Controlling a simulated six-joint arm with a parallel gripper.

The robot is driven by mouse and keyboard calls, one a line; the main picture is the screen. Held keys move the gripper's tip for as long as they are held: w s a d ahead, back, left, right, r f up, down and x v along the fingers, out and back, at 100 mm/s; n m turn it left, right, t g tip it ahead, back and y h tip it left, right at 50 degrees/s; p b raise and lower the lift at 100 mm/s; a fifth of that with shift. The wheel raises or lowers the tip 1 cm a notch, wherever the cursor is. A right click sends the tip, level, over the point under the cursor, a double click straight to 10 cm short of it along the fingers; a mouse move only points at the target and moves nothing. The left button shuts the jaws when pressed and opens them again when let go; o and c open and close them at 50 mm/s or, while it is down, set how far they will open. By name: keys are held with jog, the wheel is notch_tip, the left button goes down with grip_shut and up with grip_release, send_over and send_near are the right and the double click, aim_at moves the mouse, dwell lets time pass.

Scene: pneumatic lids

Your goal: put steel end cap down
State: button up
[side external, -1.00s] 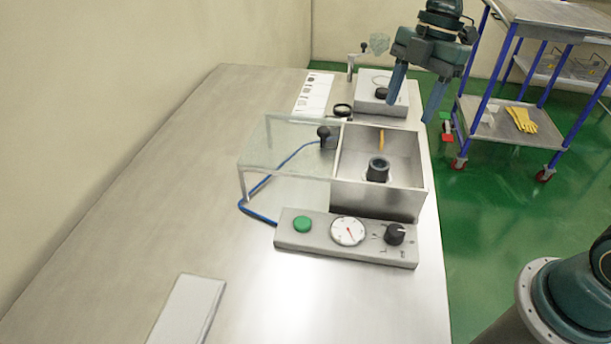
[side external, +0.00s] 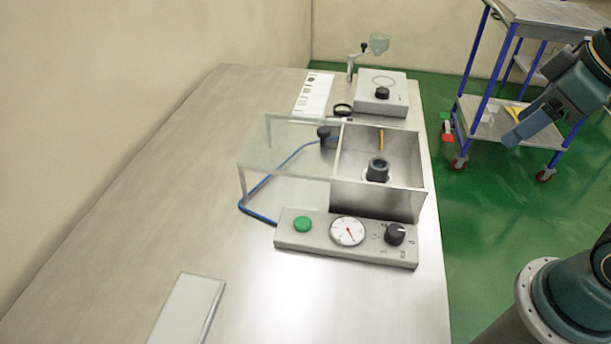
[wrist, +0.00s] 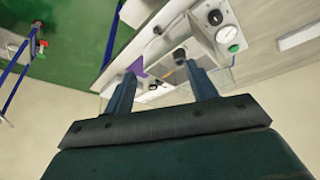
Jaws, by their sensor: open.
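My gripper (side external: 512,138) is off the right side of the bench, in front of the blue-framed trolley. In the wrist view my gripper (wrist: 160,73) shows two spread fingers with nothing held between them. I cannot pick out a steel end cap for certain in either view. An open steel box (side external: 405,200) stands on the bench with a dark cylindrical part (side external: 377,170) upright inside and an orange stick (side external: 381,140) at its back wall. A clear lid (side external: 285,150) extends to the left of the box.
A control panel (side external: 285,243) with a green button, gauge and black knob sits in front of the box. A grey unit (side external: 365,100) with a black knob stands behind it, near a black ring (side external: 342,110). A grey slab (side external: 185,310) lies front left. The bench's left side is clear.

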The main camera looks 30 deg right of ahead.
jog(key=shift+s+d+f+m+t, duration=0.15)
jog(key=shift+s+d+f+m, duration=0.1)
jog(key=shift+s+m, duration=0.35)
jog(key=shift+s+d+f+m+t, duration=0.15)
jog(key=shift+s+d+m, duration=0.1)
jog(key=shift+s+m, duration=0.3)
jog(key=shift+w, duration=0.1)
